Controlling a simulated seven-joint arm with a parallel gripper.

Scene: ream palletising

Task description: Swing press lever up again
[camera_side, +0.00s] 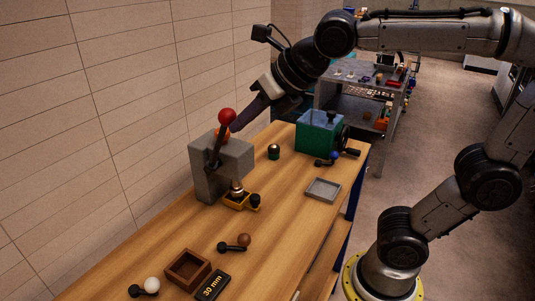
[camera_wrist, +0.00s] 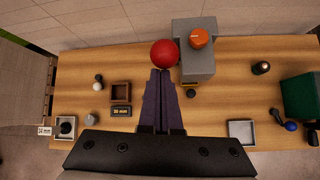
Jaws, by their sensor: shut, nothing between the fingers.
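The press (camera_side: 232,160) is a grey block on the bench near the wall, with an orange knob (camera_wrist: 198,38) on top. Its dark lever (camera_side: 216,148) is on the near side and points upward, slightly tilted, ending in a red ball (camera_side: 227,116) above the block's top. My gripper (camera_side: 236,126) is shut and empty, with its tips close beside the ball. In the wrist view the red ball (camera_wrist: 164,53) sits just beyond the closed fingertips (camera_wrist: 161,74); whether they touch cannot be told. Most of the lever shaft is hidden there.
A yellow fixture (camera_side: 236,201) sits at the press's foot. A green box with a crank (camera_side: 318,136), a grey tray (camera_side: 323,189), a dark green-black cylinder (camera_side: 274,152), a wooden box (camera_side: 188,268), a "30 mm" block (camera_side: 213,286) and ball-ended handles (camera_side: 243,241) lie around. Bench between them is clear.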

